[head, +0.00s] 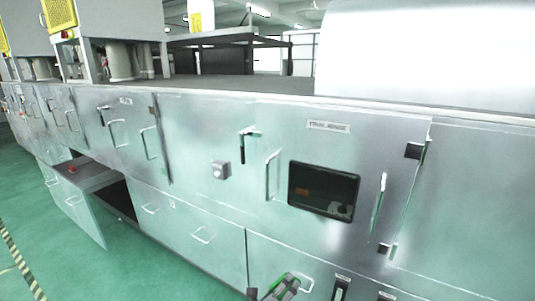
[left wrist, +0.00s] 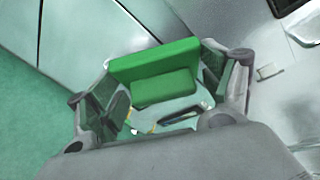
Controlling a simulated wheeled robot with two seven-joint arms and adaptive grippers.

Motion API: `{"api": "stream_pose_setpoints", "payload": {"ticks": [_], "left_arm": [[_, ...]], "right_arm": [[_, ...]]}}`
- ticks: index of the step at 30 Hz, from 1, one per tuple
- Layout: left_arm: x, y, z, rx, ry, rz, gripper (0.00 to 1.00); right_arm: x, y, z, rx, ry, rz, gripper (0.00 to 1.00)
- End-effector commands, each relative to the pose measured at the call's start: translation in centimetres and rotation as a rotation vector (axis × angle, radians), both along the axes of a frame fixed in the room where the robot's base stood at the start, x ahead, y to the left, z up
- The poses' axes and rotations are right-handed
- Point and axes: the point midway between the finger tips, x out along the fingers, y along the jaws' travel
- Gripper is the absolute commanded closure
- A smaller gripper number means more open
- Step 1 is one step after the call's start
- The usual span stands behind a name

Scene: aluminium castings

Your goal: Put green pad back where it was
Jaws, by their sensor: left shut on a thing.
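The green pad (left wrist: 152,62) is a thick green block with a raised lower part. It sits between the two fingers of my left gripper (left wrist: 160,78) in the left wrist view, and the gripper is shut on it. In the head view my left gripper (head: 277,289) shows only in part at the bottom edge, in front of the metal cabinets, with a thin green strip of the pad (head: 283,279) beside it. My right gripper is in neither view. I cannot tell which place the pad came from.
A long row of metal cabinets (head: 205,125) with handles fills the head view. One door has a dark window (head: 323,191). An open drawer (head: 85,176) juts out at the left, with a small red thing (head: 72,170) on it. Green floor (head: 130,270) is clear at the lower left.

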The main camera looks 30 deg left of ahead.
Motion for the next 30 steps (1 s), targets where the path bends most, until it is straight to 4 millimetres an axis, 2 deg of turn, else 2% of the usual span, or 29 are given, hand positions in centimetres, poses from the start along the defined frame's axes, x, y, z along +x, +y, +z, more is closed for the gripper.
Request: {"api": "stream_pose_setpoints", "payload": {"ticks": [9,17,19,30], "left_arm": [[-0.9,-0.1,-3.2,-0.001,0.002,-0.001,0.39],[-1.0,-0.1,-3.5,-0.001,0.001,-0.003,0.39],[-1.0,-0.1,-3.5,-0.001,0.001,-0.003,0.39],[-1.0,-0.1,-3.4,-0.001,0.001,-0.003,0.39]], "right_arm": [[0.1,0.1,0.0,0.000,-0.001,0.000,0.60],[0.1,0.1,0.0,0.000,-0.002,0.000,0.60],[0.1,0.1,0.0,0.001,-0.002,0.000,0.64],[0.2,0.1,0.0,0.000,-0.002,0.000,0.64]]}}
